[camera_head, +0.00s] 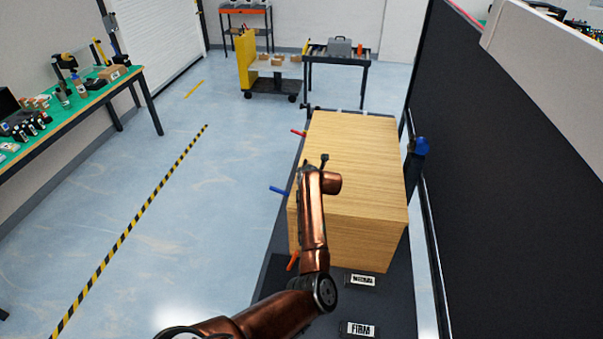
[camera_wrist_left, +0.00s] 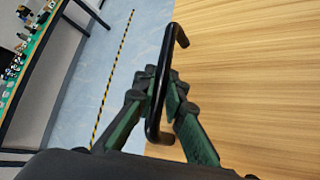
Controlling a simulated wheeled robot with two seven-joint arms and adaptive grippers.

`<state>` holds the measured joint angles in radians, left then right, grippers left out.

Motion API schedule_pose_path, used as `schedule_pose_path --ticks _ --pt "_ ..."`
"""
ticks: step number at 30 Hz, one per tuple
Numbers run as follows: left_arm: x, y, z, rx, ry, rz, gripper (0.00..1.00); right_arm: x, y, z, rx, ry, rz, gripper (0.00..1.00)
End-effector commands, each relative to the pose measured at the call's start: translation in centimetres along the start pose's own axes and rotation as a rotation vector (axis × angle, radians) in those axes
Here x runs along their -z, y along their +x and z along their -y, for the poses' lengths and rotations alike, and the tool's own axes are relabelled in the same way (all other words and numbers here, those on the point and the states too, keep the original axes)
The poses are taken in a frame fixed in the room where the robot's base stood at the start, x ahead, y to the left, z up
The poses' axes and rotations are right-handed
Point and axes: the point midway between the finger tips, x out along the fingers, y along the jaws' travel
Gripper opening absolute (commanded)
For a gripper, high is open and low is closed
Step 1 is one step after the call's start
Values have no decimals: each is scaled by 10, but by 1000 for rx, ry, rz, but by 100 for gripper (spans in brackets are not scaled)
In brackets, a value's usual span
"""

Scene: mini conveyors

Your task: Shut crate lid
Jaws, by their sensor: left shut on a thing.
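The wooden crate (camera_head: 345,242) stands on a dark bench in the middle of the head view. Its pale wooden lid (camera_head: 365,150) shows as a broad flat face; I cannot tell whether there is a gap under it. My left gripper (camera_head: 321,166) is at the left edge of the lid, its fingers mostly hidden by my arm. In the left wrist view the lid (camera_wrist_left: 245,70) fills the right side. A black bar handle (camera_wrist_left: 180,36) stands at its edge, and my left gripper (camera_wrist_left: 166,95) is shut on it. My right gripper is not in view.
Black labelled blocks (camera_head: 361,280) lie on the dark bench (camera_head: 395,290) in front of the crate. Red and blue levers (camera_head: 279,190) stick out at its left. A black partition (camera_head: 480,150) stands close on the right. The floor to the left is clear.

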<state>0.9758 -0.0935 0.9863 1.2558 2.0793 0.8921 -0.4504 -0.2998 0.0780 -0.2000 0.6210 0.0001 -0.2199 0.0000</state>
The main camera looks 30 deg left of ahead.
Motion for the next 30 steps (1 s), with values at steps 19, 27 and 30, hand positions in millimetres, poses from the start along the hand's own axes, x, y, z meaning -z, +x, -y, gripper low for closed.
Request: schedule_pose_path --ticks 19,27,30 --pt "5 2 3 5 1 -8 28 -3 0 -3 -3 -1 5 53" --pt "4 -20 4 5 0 -5 28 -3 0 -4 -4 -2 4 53" --pt "3 -40 4 6 -1 -3 28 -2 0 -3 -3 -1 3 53"
